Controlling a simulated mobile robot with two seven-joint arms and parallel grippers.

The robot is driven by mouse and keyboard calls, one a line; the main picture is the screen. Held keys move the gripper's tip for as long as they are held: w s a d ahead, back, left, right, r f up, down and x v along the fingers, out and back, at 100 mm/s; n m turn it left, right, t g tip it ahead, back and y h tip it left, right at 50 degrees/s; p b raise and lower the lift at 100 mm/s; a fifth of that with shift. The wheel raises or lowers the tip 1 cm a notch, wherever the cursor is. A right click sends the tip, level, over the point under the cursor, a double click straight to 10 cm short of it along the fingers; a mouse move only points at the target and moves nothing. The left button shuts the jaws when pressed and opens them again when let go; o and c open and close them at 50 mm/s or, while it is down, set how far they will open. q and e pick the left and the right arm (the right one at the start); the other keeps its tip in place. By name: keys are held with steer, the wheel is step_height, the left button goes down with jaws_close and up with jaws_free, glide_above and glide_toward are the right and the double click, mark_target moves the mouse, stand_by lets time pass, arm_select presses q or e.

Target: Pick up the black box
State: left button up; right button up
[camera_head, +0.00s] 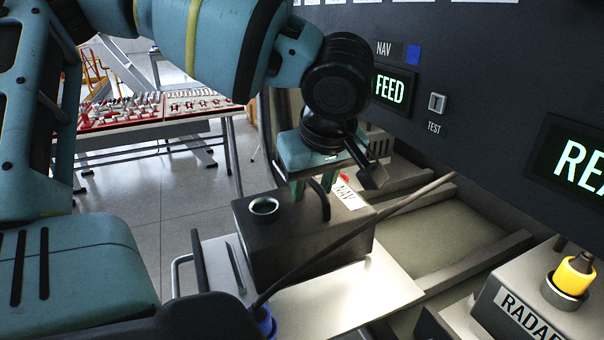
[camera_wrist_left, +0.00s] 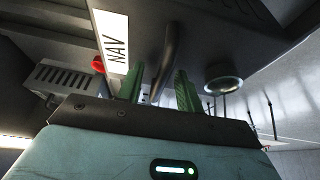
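The black box (camera_head: 275,243) sits on a pale metal shelf (camera_head: 345,300). It has a white NAV label, a round metal socket and a dark handle (camera_head: 320,203) on its top. My left gripper (camera_head: 313,186) points down just over the box's top. In the left wrist view, its green fingers (camera_wrist_left: 160,88) stand apart on either side of the handle (camera_wrist_left: 167,58), with gaps visible beside it. The NAV label (camera_wrist_left: 112,42) and the socket (camera_wrist_left: 223,78) also show there. My right gripper is not in view.
A dark panel (camera_head: 480,60) with lit FEED and READ displays rises behind. A black cable (camera_head: 360,232) crosses in front of the box from a blue plug (camera_head: 265,322). A RADAR unit (camera_head: 520,305) with a yellow knob stands at the right. A red tool table (camera_head: 150,112) is further back.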

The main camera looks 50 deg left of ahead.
arm_select(q)
jaws_close()
steer(key=shift+w+r, duration=0.1)
steer(key=shift+r, duration=0.05)
stand_by(1.2)
